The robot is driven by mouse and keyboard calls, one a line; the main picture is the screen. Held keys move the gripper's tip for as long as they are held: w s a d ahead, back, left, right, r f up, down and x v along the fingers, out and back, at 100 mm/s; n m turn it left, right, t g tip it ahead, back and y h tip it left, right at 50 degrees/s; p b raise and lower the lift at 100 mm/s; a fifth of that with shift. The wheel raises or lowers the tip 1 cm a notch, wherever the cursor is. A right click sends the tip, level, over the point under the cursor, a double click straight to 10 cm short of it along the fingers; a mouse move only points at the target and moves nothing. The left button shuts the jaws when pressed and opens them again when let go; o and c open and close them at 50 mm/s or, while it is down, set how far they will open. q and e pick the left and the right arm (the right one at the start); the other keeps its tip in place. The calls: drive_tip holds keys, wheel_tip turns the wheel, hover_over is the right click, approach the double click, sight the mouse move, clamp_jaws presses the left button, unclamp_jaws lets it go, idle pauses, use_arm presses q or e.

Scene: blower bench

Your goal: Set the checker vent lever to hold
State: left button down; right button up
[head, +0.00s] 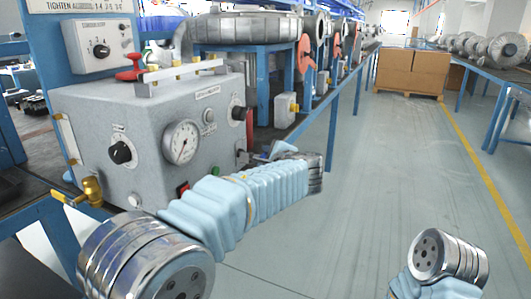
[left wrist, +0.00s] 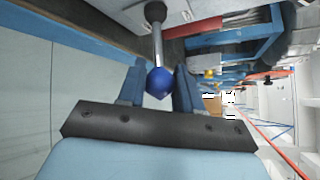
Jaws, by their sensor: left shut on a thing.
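The checker (head: 85,115) is a grey metal box on the bench at the left, with a round gauge (head: 182,142) and black knobs on its faces. My left gripper (head: 272,152) is at the right end of the checker's front, mostly hidden behind my own wrist. In the left wrist view, the vent lever (left wrist: 157,45) is a metal rod with a blue ball at its end. The ball sits between the fingers of my left gripper (left wrist: 160,84), which is shut on it. The lever's setting marks cannot be read. My right gripper is out of view.
A brass valve (head: 92,188) sticks out at the checker's lower left. A red-handled clamp (head: 130,70) is on its top. Cardboard boxes (head: 412,72) stand far back in the aisle. The floor (head: 365,180) to the right is clear.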

use_arm(q)
drive_tip(key=shift+a+r+n+g+h+p, duration=0.15)
drive_tip(key=shift+r+n+g+h+p, duration=0.2)
drive_tip(key=shift+r+p, duration=0.3)
drive_tip(key=shift+w+a+r, duration=0.15)
drive_tip(key=shift+a+r, duration=0.1)
drive_tip(key=shift+r, duration=0.6)
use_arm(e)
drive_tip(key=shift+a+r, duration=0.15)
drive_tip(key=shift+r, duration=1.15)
use_arm(q)
drive_tip(key=shift+a+r, duration=0.1)
drive_tip(key=c, duration=0.8)
unclamp_jaws()
drive_tip(key=shift+s+d, duration=0.2)
drive_tip(key=b+v, duration=0.1)
drive_tip(key=v, duration=1.2)
drive_tip(key=shift+s, duration=0.15)
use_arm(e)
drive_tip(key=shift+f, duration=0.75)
